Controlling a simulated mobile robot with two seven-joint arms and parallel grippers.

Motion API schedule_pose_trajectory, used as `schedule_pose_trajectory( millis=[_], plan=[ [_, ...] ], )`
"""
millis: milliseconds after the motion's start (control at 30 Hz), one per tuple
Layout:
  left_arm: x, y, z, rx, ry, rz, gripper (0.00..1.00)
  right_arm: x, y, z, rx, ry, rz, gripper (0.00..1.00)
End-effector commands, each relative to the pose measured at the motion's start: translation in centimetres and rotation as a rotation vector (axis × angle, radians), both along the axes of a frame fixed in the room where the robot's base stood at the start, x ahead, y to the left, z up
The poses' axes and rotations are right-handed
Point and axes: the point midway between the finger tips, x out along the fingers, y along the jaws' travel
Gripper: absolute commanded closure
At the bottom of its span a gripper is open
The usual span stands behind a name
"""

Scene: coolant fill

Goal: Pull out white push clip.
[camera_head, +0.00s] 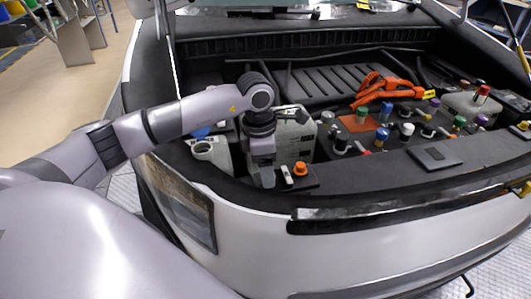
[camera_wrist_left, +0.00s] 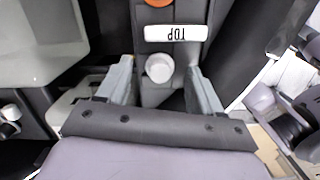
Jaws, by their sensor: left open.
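My left gripper (camera_head: 266,182) points down at the front edge of the engine bay. Its two grey fingers are open, one on each side of the clip, with gaps between them and the clip. In the head view the clip is hidden by the gripper. My right gripper is not in view.
An orange cap (camera_head: 300,169) sits just right of my left gripper. A whitish reservoir (camera_head: 294,140) stands behind it, and an open-necked white container (camera_head: 208,152) is to the left. Several coloured caps and an orange cable (camera_head: 386,88) fill the right side.

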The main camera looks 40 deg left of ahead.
Motion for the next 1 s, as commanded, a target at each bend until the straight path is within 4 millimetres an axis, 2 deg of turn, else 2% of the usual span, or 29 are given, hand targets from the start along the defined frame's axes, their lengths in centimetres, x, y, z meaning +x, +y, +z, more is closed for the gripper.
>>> schedule_pose_trajectory(
  millis=[333, 367, 533, 667, 700, 733, 1000],
  plan=[
    [0.05, -0.09, -0.60, -0.001, -0.001, 0.000, 0.34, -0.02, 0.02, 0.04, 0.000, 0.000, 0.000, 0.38],
    [0.05, -0.09, -0.60, -0.001, -0.001, 0.000, 0.37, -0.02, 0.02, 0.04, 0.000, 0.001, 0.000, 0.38],
    [0.05, -0.09, -0.58, -0.001, -0.001, 0.000, 0.93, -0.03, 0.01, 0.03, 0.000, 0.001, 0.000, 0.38],
    [0.05, -0.10, -0.57, -0.001, -0.001, 0.000, 0.94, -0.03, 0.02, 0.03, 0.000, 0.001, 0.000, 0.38],
    [0.05, -0.10, -0.57, -0.001, -0.001, 0.000, 0.76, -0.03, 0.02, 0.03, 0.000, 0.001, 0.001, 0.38],
    [0.05, -0.10, -0.57, -0.001, -0.001, 0.000, 0.85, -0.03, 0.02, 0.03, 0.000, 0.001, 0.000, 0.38],
    [0.05, -0.10, -0.47, -0.002, -0.001, 0.000, 0.85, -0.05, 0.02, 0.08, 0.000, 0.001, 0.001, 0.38]
  ],
)
